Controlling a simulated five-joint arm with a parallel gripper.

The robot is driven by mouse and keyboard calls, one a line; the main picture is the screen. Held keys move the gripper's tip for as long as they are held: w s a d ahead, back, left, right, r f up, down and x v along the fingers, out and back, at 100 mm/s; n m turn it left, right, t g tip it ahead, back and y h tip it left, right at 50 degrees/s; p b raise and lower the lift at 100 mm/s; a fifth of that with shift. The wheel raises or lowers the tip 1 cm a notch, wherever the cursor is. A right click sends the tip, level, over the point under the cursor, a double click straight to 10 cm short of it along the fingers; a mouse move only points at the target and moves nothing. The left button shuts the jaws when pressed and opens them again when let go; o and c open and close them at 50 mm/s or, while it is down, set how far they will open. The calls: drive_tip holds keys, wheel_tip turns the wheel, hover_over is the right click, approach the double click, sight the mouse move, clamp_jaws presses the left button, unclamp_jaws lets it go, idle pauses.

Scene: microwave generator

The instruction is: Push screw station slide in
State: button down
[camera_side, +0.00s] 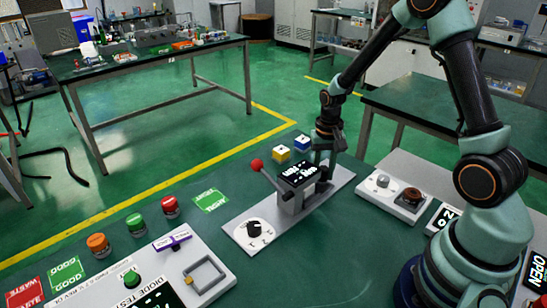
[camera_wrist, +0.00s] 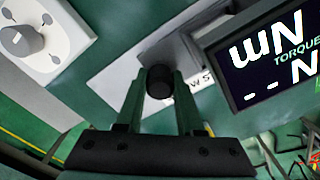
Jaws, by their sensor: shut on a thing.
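The screw station (camera_side: 290,200) stands on a pale base plate on the green table, with a red ball lever (camera_side: 257,164), a small black display (camera_side: 299,174) and a white dial plate (camera_side: 254,232). My gripper (camera_side: 326,172) is low at the station's far right side. In the wrist view my gripper (camera_wrist: 159,88) has its two green fingers on either side of a round black knob (camera_wrist: 159,81), shut on it. The station's display (camera_wrist: 275,55) is close on the right there and partly cut off. In the side view my fingers hide the knob, and how far in the slide sits cannot be told.
Coloured buttons (camera_side: 136,224) and the diode tester (camera_side: 150,275) are at left. Bare green table lies in front.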

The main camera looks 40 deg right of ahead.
drive_tip(key=c, duration=0.5)
unclamp_jaws()
drive_tip(key=shift+a, duration=0.25)
wheel_tip(320, 180, up, 12)
drive_tip(key=shift+r, duration=0.1)
drive_tip(key=s+a+r+n+t, duration=0.2)
drive_tip(key=s+a+r, duration=0.1)
drive_tip(key=s+a+r+n+t, duration=0.1)
drive_tip(key=s+a+r+n, duration=0.2)
drive_tip(key=s+a+r+n+t, duration=0.2)
drive_tip(key=s+a+r, duration=0.1)
drive_tip(key=a+r, duration=0.1)
drive_tip(key=shift+s+r+n+t, duration=0.1)
drive_tip(key=shift+s+n+t, duration=0.2)
drive_tip(key=shift+n, duration=0.1)
